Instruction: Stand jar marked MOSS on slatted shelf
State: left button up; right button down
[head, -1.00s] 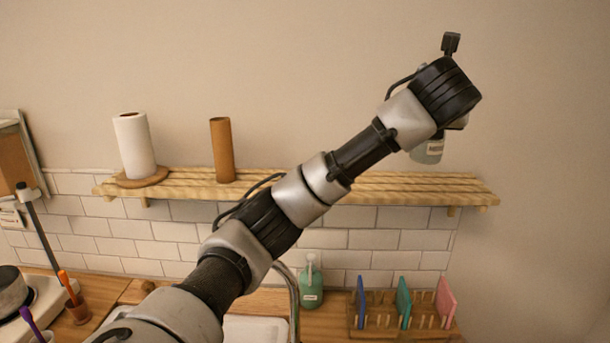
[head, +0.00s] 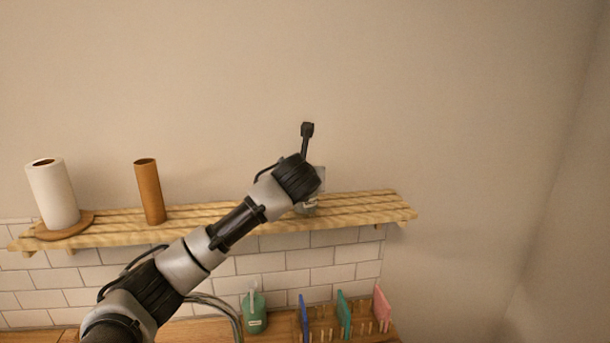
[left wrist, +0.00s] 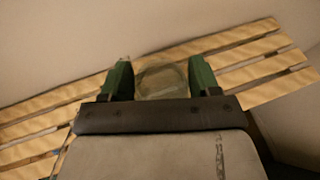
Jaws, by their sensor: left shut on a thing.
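The slatted shelf (head: 365,210) is a pale wooden board of slats on the back wall; it also shows in the left wrist view (left wrist: 254,72). A translucent jar (head: 311,208) shows beneath my left wrist, in front of or on the right part of the shelf. In the left wrist view my left gripper (left wrist: 160,80) is shut on the jar (left wrist: 161,82), whose round pale top shows between two green fingers. I cannot tell whether the jar touches the slats. Its label is not readable. My right gripper is not in view.
A paper towel roll (head: 53,194) and a brown cardboard tube (head: 149,191) stand on the left part of the shelf. The shelf's right end is clear. Below are a green soap bottle (head: 254,312) and a wooden rack (head: 322,330) with coloured boards.

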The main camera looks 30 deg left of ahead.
pick_arm(q)
jog(key=shift+a+f, duration=0.1)
jog(key=shift+f, duration=0.35)
jog(key=o, duration=1)
jog(key=shift+f, duration=0.1)
jog(key=shift+c, duration=0.2)
jog(key=shift+s, duration=0.15)
jog(key=b+v, duration=0.5)
jog(key=v, duration=0.7)
